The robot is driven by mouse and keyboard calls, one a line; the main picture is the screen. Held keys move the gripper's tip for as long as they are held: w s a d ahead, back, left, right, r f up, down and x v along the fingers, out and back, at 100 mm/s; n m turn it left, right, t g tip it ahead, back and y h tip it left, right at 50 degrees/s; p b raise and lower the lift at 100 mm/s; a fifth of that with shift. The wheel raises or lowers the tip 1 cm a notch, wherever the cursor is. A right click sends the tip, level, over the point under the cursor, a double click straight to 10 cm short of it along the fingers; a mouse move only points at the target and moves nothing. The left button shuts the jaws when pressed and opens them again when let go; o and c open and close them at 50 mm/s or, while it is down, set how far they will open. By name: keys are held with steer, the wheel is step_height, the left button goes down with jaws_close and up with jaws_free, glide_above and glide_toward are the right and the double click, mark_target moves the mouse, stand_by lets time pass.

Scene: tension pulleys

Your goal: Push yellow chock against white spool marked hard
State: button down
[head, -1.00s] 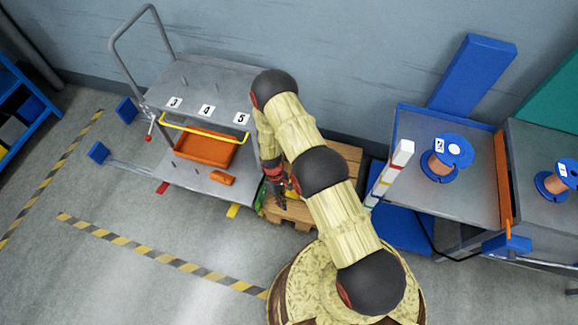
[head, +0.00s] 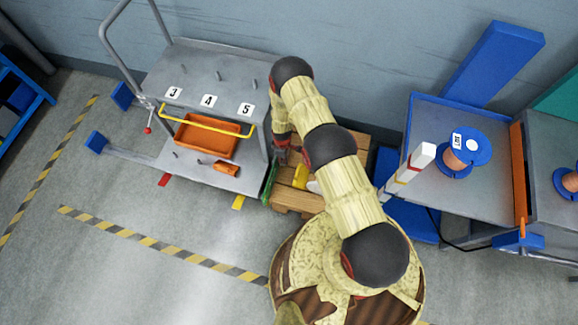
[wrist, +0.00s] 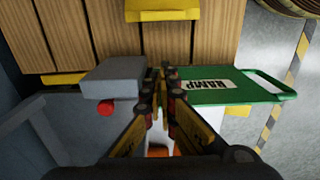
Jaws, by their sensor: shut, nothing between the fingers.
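A yellow chock (head: 301,175) lies on the wooden pallet (head: 290,199) in the head view. A yellow block, apparently the same chock (wrist: 162,10), is cut by the top edge of the wrist view. A small whitish patch (head: 313,187) beside the chock may be part of the white spool. My arm covers most of it, and no "hard" mark is readable. My gripper (wrist: 162,76) is shut and empty in the wrist view, apart from the chock.
A green ramp board (wrist: 220,84) lies right of my fingers in the wrist view, with a grey block (wrist: 114,78) on their left. The cart (head: 215,65) stands left of the pallet. A striped post (head: 410,170) and blue table (head: 408,125) stand to its right.

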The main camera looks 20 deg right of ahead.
mark_target(300, 174)
step_height(300, 174, down, 9)
steer(key=b, duration=0.3)
steer(key=shift+s+f, duration=0.1)
steer(key=shift+f, duration=0.1)
steer(key=shift+s+d+f+b, duration=0.1)
steer(key=shift+s+d+b, duration=0.25)
steer(key=shift+d, duration=0.25)
steer(key=shift+s+d+f+b, duration=0.1)
steer(key=shift+s+d+b, duration=0.25)
steer(key=shift+d, duration=0.2)
steer(key=shift+s+d, duration=0.35)
steer(key=shift+d, duration=0.15)
steer(key=shift+d, duration=0.1)
steer(key=s+d, duration=0.1)
steer(key=d, duration=0.1)
steer(key=s+d, duration=0.1)
steer(key=d, duration=0.1)
steer(key=shift+s, duration=0.35)
steer(key=shift+s+d, duration=0.3)
steer(key=shift+s, duration=0.05)
